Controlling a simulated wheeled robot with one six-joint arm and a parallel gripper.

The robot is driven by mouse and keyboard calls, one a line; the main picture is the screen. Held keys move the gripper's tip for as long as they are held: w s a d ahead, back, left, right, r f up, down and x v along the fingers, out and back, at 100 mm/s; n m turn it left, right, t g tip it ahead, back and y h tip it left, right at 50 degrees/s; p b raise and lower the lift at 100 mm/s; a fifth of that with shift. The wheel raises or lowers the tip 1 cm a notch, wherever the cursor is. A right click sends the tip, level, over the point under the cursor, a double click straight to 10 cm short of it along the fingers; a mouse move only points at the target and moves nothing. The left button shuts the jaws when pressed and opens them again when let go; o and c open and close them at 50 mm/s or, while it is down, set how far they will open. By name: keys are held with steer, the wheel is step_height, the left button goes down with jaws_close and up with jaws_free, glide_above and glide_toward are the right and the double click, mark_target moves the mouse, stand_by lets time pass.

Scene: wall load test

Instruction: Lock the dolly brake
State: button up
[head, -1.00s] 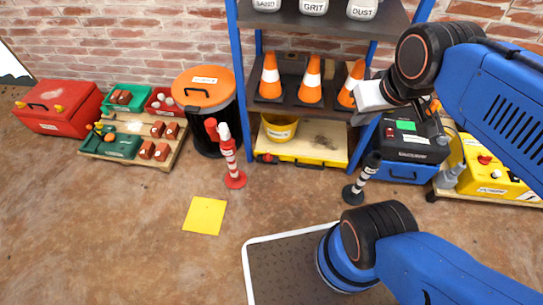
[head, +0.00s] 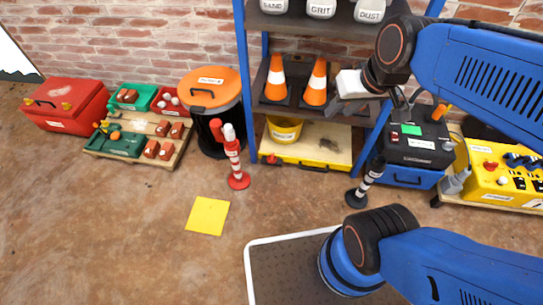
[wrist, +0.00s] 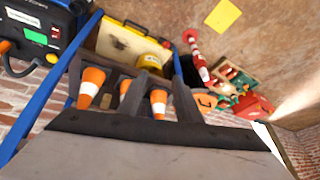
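A low platform (head: 330,150) with a cream top and yellow front edge sits under the blue shelf rack; it may be the dolly. A small red part (head: 271,159) shows at its front left corner and may be the brake; I cannot tell its setting. A yellow bucket (head: 285,130) stands on the platform. The platform also shows in the wrist view (wrist: 120,42). My gripper (head: 352,108) is in front of the rack near the cone shelf, well above the platform. In the wrist view its two dark fingers (wrist: 158,72) are apart with nothing held between them.
Orange cones (head: 316,84) stand on the middle shelf. A red-white post (head: 234,160) stands left of the platform, a black-white post (head: 366,182) right. A black bin (head: 211,125) is left of the rack. Open floor surrounds the yellow floor square (head: 208,216).

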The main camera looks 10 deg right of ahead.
steer(key=w+a+f+y, duration=0.1)
steer(key=w+a+f, duration=0.25)
steer(key=w, duration=0.25)
steer(key=w+a+f+y, duration=0.1)
steer(key=w+a+f, duration=0.25)
steer(key=w, duration=0.25)
steer(key=m+h, duration=0.4)
steer(key=h, duration=0.1)
glide_above(272, 156)
steer(key=s+a, duration=0.3)
steer(key=s, duration=0.4)
step_height(272, 156, down, 36)
steer(key=shift+g, duration=0.3)
steer(key=x, duration=1.6)
steer(key=shift+w+d+f, duration=0.1)
steer(key=shift+w+f, duration=0.2)
steer(key=shift+c, duration=0.7)
jaws_close()
